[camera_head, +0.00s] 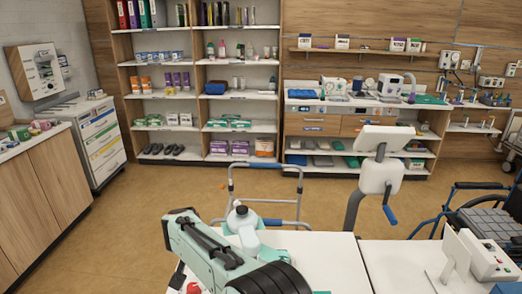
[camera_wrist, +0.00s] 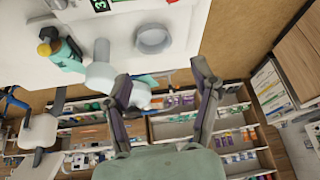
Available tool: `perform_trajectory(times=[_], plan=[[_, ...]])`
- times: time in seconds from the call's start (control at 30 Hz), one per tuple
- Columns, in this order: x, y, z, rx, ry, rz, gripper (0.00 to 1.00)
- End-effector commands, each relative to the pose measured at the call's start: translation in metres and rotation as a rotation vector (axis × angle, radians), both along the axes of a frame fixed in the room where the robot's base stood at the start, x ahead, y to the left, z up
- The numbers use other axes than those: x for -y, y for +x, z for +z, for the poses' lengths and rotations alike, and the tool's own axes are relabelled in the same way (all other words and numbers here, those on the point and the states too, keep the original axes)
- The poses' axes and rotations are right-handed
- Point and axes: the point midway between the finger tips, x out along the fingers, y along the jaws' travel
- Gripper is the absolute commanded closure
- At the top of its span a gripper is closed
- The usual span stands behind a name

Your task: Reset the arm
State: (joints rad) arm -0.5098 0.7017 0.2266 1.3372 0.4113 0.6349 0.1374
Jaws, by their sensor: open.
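My gripper (camera_wrist: 161,75) is open in the wrist view, its two dark fingers spread wide apart with nothing clamped between them. A white and teal object (camera_wrist: 141,96) shows beyond the left finger, which partly covers it. In the head view my arm reaches over the white table (camera_head: 325,262) from the bottom edge. My fingertips cannot be made out there.
A walker (camera_head: 265,168), a monitor stand (camera_head: 380,175) and a wheelchair (camera_head: 480,210) stand beyond the table. Open floor lies left.

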Motion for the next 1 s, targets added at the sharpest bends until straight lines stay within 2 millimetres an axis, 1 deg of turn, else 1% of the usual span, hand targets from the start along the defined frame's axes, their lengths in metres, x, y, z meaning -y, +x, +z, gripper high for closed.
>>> perform_trajectory(times=[0.03,0.07,0.1,0.17,0.2,0.27,0.3,0.37,0.4,0.43,0.47,0.5,0.57,0.6,0.7,0.8,0.83,0.9,1.0], plan=[[0.019,0.012,0.031,0.05,0.019,-0.04,0.38],[0.034,0.016,0.05,0.079,0.027,-0.065,0.38],[0.058,0.019,0.075,0.117,0.034,-0.1,0.38],[0.098,0.014,0.112,0.161,0.035,-0.15,0.38],[0.126,0.004,0.131,0.178,0.032,-0.179,0.38],[0.165,-0.019,0.151,0.183,0.021,-0.217,0.38],[0.19,-0.038,0.16,0.177,0.013,-0.237,0.38],[0.222,-0.073,0.166,0.154,0.0,-0.262,0.38],[0.24,-0.099,0.165,0.128,-0.007,-0.276,0.38],[0.252,-0.12,0.161,0.103,-0.012,-0.285,0.38],[0.263,-0.142,0.156,0.074,-0.014,-0.29,0.38],[0.273,-0.173,0.145,0.027,-0.016,-0.29,0.38],[0.28,-0.216,0.123,-0.055,-0.016,-0.276,0.38],[0.281,-0.241,0.108,-0.112,-0.013,-0.258,0.38],[0.275,-0.29,0.074,-0.259,-0.01,-0.191,0.38],[0.269,-0.321,0.052,-0.388,-0.012,-0.129,0.38],[0.267,-0.327,0.048,-0.412,-0.014,-0.114,0.38],[0.265,-0.337,0.045,-0.456,-0.018,-0.08,0.38],[0.265,-0.34,0.046,-0.473,-0.023,-0.064,0.38]])
